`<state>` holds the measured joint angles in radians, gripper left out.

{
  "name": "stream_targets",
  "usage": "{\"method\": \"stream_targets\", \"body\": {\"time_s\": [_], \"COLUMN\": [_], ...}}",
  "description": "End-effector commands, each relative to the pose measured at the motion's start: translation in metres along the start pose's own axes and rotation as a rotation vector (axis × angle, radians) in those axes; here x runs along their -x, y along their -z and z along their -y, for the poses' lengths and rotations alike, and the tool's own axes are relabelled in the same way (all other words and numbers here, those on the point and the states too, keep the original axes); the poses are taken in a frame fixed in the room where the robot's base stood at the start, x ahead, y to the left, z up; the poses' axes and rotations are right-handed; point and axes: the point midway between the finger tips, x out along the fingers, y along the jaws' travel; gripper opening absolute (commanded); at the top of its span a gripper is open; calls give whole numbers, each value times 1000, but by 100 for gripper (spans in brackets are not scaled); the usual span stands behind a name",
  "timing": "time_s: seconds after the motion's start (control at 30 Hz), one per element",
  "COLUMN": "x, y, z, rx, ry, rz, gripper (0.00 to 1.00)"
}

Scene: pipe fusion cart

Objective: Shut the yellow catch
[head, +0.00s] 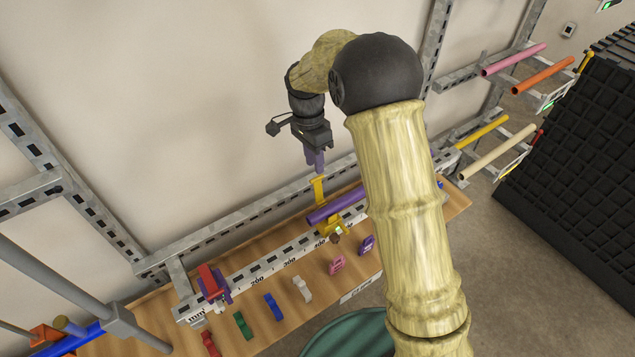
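The yellow catch (318,187) stands up behind the purple pipe (338,204), swung open. Its yellow clamp base (330,226) sits below the pipe on the rail, with a small round knob at its front. The purple pipe lies across the clamp, and its right part is hidden behind my arm. My gripper (316,162) points down with its purple fingers just above the top of the yellow catch. The fingers look close together, but the gap between them is too small to judge. I cannot tell whether they touch the catch.
A ruled rail (278,264) runs along the wooden bench (257,323). A red and purple clamp (212,283) sits at its left end. Several coloured clips lie along the front. Wall racks at right hold pipes, beside a black crate stack (585,140). The wall is close behind my gripper.

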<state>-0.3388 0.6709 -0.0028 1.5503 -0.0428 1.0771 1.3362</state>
Motion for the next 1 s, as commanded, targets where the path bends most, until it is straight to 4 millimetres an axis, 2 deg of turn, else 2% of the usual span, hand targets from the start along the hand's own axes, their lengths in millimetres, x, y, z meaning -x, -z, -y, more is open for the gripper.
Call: {"method": "stream_targets", "body": {"time_s": [0.43,0.6,0.87,1.0], "x": [-74,-86,-88,-87], "y": [0,0,0,0], "z": [-1,0,0,0], "rx": [0,0,0,0], "ry": [-3,1,1,1], "rz": [2,1,0,0], "gripper": [27,27,27,0]}}
